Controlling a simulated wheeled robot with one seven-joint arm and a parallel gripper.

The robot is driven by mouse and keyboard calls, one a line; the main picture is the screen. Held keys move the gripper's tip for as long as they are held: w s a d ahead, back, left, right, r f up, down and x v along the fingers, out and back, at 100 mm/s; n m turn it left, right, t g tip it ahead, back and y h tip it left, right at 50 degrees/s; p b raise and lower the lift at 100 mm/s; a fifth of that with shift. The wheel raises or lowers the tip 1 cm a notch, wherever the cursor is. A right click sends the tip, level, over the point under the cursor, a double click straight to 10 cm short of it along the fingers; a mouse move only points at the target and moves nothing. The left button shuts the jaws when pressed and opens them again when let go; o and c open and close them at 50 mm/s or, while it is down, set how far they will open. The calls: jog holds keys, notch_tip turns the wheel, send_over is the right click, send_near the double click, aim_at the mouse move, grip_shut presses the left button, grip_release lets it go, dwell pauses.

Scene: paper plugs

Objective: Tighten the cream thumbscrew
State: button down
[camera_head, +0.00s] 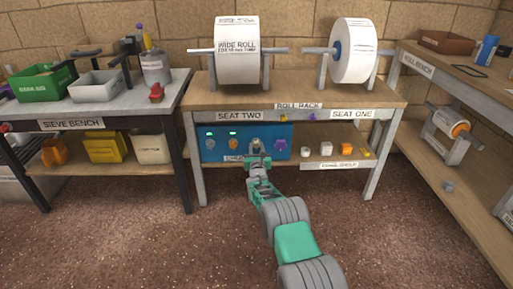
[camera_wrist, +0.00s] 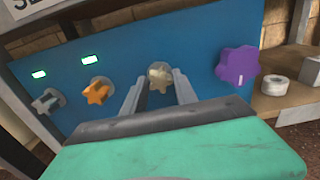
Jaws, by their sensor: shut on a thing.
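The cream thumbscrew (camera_wrist: 160,76) sits on the blue panel (camera_wrist: 195,52) under the roll rack. My gripper (camera_wrist: 160,84) faces the panel with one finger on each side of the thumbscrew, shut on it. In the head view my gripper (camera_head: 257,150) reaches the panel (camera_head: 276,133) and largely hides the thumbscrew. An orange knob (camera_wrist: 97,90) and a grey knob (camera_wrist: 48,101) are to its left, and a larger purple knob (camera_wrist: 238,66) is to its right. Two green lights (camera_wrist: 90,59) glow above the left knobs.
The roll rack table (camera_head: 300,92) carries a wide white roll (camera_head: 237,55) and a second roll (camera_head: 354,50). A low shelf (camera_head: 335,166) right of the panel holds several small parts. The sieve bench (camera_head: 100,108) is left, and the roll bench (camera_head: 440,75) right.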

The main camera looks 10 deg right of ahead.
jog(key=m, duration=1.2)
jog(key=c, duration=1)
grip_release()
jog(key=shift+c, duration=0.2)
